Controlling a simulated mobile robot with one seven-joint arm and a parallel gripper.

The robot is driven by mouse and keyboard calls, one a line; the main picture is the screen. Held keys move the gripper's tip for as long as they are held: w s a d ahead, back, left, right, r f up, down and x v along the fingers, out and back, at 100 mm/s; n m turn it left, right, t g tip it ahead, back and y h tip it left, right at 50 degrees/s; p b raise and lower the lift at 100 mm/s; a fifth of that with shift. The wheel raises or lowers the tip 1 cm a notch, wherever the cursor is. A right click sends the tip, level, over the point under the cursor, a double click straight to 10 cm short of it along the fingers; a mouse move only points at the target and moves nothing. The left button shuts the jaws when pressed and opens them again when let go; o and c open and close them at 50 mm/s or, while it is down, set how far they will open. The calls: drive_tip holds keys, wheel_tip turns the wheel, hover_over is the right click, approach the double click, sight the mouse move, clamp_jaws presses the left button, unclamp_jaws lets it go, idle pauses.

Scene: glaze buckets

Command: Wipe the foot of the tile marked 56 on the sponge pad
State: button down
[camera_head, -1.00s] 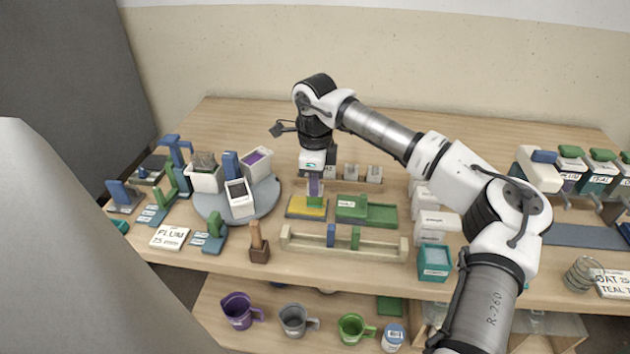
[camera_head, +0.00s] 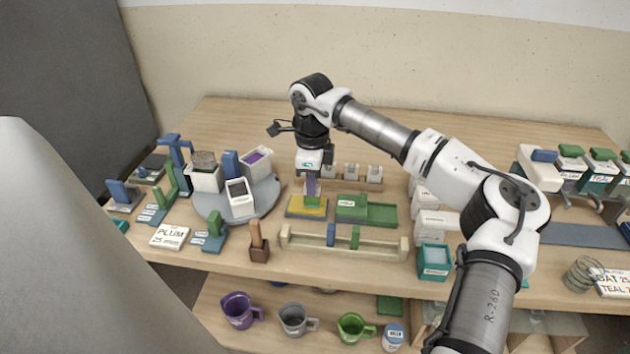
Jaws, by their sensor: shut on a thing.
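My gripper (camera_head: 312,178) points straight down and is shut on a small upright tile (camera_head: 312,188), purple above and green lower down. The tile's lower end is at the yellow sponge pad (camera_head: 296,209), which lies in a dark tray near the middle of the table. At this size I cannot tell whether the foot touches the pad. No number is readable on the tile.
A green tray with a raised block (camera_head: 378,213) lies right of the pad. A wooden rack (camera_head: 300,245) holding a blue and a green tile stands in front. A grey turntable (camera_head: 212,212) with glaze buckets is left. Small white blocks stand behind.

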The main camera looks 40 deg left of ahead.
drive_tip(key=shift+s+a, duration=0.3)
drive_tip(key=shift+a, duration=0.25)
drive_tip(key=shift+s+a, duration=0.5)
drive_tip(key=shift+a, duration=0.2)
drive_tip(key=shift+w+d, duration=0.55)
drive_tip(key=shift+d, duration=0.25)
drive_tip(key=shift+d, duration=0.1)
drive_tip(key=shift+w+d, duration=0.45)
drive_tip(key=shift+d, duration=0.2)
drive_tip(key=shift+s+a, duration=0.5)
drive_tip(key=shift+a, duration=0.35)
